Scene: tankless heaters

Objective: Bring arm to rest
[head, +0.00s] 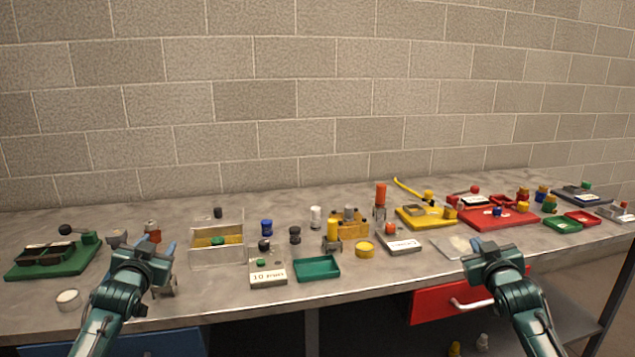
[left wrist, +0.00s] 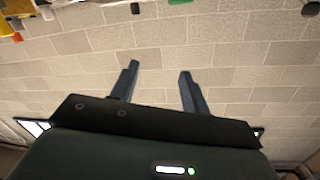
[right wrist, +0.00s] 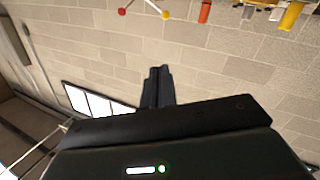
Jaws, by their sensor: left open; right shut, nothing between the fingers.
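My left gripper (head: 153,250) is at the front left of the workbench in the head view. Its two fingers stand apart and empty, and they also show against the block wall in the left wrist view (left wrist: 160,90). My right gripper (head: 489,243) is at the front edge of the bench, right of centre. Its fingers are together with nothing between them in the right wrist view (right wrist: 158,87). Both arms come in from the bottom of the head view.
The workbench (head: 215,296) holds a green tray (head: 318,268), a clear box (head: 216,257), a yellow fixture (head: 425,218), a red board (head: 490,219) and a green base (head: 50,263). A red drawer (head: 440,303) stands out below the bench beside my right gripper. A block wall (head: 300,90) is behind.

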